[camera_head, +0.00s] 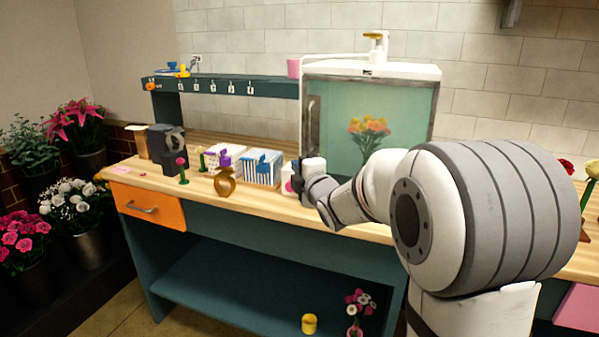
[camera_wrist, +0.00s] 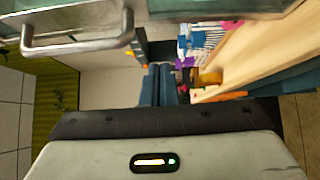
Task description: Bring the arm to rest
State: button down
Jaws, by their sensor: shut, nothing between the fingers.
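My arm reaches in from the right in the head view, bent over the front of the wooden counter (camera_head: 360,232). Its wrist end is near the lower left corner of the glass-fronted cabinet (camera_head: 340,110). My gripper (camera_wrist: 163,68) shows in the wrist view as two dark fingers side by side, shut and empty. In the head view its fingertips are hard to make out. The cabinet's metal handle (camera_wrist: 80,42) lies close to the fingers in the wrist view, apart from them.
On the counter left of my wrist stand a blue-striped box (camera_head: 262,168), a purple-and-white box (camera_head: 222,158), a gold ring-shaped object (camera_head: 225,183) and a dark grey device (camera_head: 167,150). A flower bouquet (camera_head: 368,130) shows through the cabinet glass. A yellow cup (camera_head: 309,323) is low down in front.

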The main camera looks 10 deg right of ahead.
jog(key=s+d+f+m+g+h+p, duration=0.1)
jog(key=s+d+m+g+h+p, duration=0.25)
jog(key=s+m, duration=0.45)
jog(key=s+d+f+m+g+h+p, duration=0.15)
jog(key=s+d+m+g+p, duration=0.25)
jog(key=s, duration=0.8)
jog(key=s+a+f+m+g+p, duration=0.1)
jog(key=s+m+g+p, duration=0.3)
jog(key=s, duration=1.3)
jog(key=a+m+g, duration=0.1)
jog(key=m+g, duration=0.2)
jog(key=m, duration=0.2)
jog(key=shift+s+a, duration=0.15)
jog(key=shift+s, duration=0.1)
jog(key=shift+f, duration=0.1)
